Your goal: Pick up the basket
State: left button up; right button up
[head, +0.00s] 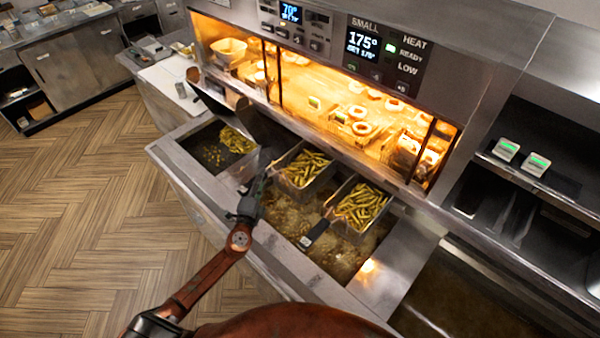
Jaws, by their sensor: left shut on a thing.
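Two wire baskets of golden-green fries sit over the oil vat (290,215) of the fryer. The left basket (300,191) is close to my left gripper (262,187), which is shut on that basket's handle; the grip itself is small and partly hidden by the fingers. The right basket (342,224) stands beside it, its dark handle (313,235) pointing toward the front of the fryer, free of any gripper. My right gripper is out of view.
A bin with loose fries (235,142) is left of the vat. A lit warming cabinet (330,95) with food rises behind the baskets. A steel counter (405,255) lies to the right. Open wooden floor (80,190) is at the left.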

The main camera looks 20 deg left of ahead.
pick_arm(q)
grip_shut()
dwell(0.6)
jog(key=shift+r, duration=0.1)
